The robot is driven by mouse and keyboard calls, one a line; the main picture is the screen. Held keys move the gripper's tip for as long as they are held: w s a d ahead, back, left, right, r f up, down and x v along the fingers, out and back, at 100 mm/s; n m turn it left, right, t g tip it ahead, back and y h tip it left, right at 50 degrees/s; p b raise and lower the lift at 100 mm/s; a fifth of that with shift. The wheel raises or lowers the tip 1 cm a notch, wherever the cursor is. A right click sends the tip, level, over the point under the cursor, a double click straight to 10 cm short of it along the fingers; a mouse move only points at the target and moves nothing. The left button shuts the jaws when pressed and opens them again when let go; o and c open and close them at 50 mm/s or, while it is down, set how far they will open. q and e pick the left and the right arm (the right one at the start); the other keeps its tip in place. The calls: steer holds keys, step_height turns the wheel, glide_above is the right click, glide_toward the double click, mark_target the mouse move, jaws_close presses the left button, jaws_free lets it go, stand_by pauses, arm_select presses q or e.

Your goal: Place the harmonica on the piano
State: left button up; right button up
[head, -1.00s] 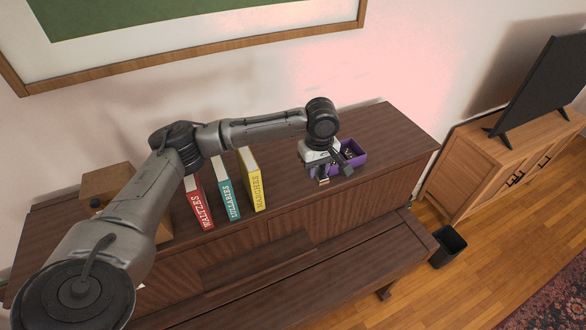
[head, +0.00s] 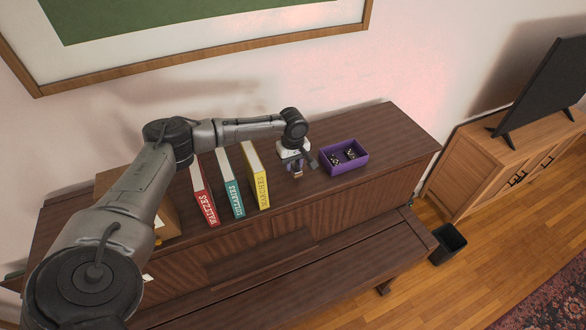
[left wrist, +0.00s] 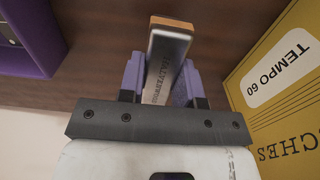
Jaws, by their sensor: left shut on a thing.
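The harmonica (left wrist: 168,65) is a slim silver bar with lettering and an orange-brown end in the left wrist view. My left gripper (left wrist: 162,82) is shut on it, with a purple finger pad on each side. In the head view my left gripper (head: 296,172) is over the dark brown piano top (head: 390,135), between the yellow book and the purple box. The harmonica is small and partly hidden there; I cannot tell whether it touches the piano top. My right gripper is not in view.
The purple box (head: 346,169) with small dark items inside stands right of the gripper. The yellow book (head: 256,178), teal book (head: 231,186) and red book (head: 204,195) stand to its left, near a brown box (head: 167,219). The piano top's right end is clear.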

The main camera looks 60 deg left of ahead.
mark_target(293, 170)
arm_select(q)
step_height(293, 170, down, 3)
steer(key=shift+p, duration=0.5)
steer(key=shift+f, duration=0.25)
steer(key=o, duration=0.9)
steer(key=shift+f, duration=0.15)
steer(key=shift+o, duration=0.2)
step_height(293, 170, up, 12)
steer(key=b, duration=0.2)
steer(key=shift+r+b, duration=0.2)
steer(key=shift+b, duration=0.15)
